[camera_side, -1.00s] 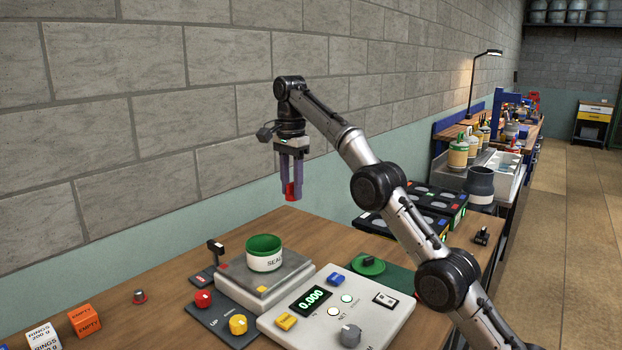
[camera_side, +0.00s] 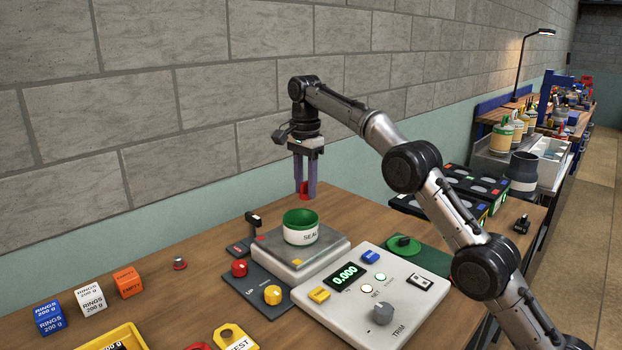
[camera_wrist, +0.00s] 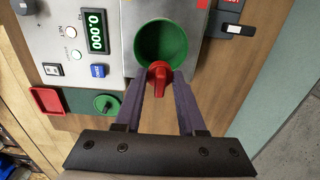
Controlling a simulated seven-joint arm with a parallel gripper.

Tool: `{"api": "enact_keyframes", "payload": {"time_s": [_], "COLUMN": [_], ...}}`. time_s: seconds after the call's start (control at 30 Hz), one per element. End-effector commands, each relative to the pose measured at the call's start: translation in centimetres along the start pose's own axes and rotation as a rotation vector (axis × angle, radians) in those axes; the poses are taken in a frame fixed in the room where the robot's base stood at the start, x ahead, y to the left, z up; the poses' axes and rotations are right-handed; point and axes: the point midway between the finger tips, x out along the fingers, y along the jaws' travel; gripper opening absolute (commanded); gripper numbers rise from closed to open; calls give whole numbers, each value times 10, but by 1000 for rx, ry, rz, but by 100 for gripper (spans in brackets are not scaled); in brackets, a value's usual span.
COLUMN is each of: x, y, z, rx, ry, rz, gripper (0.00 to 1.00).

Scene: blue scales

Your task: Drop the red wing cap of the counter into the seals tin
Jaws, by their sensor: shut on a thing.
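My gripper (camera_side: 306,188) is shut on the red wing cap (camera_side: 303,187), which sits between the fingertips. In the wrist view the red cap (camera_wrist: 158,75) shows between the purple fingers, near the rim of the open green-lined tin. The seals tin (camera_side: 301,236) is white outside with a green inside and stands upright on the scale's grey pan (camera_side: 268,254). In the side view the cap is above the tin and appears a little behind it. The tin's inside looks empty in the wrist view (camera_wrist: 160,42).
The counter panel (camera_side: 345,320) reads 0.000 and has several knobs and buttons. Red and yellow knobs (camera_side: 272,294) sit left of the panel. Several labelled cubes (camera_side: 90,299) and a yellow tray (camera_side: 122,337) are at the left.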

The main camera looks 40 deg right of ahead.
Motion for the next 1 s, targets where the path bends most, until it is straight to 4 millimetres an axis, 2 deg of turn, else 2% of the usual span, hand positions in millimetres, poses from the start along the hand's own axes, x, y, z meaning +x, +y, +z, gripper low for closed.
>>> {"api": "enact_keyframes", "payload": {"time_s": [0.5,0.93,0.97,1.0], "x": [49,56,56,56], "y": [1,0,0,0], "z": [0,0,0,0], "rx": [0,0,0,0], "ry": [0,0,0,0], "rz": [1,-1,-1,-1], "gripper": [0,0,43,50]}}
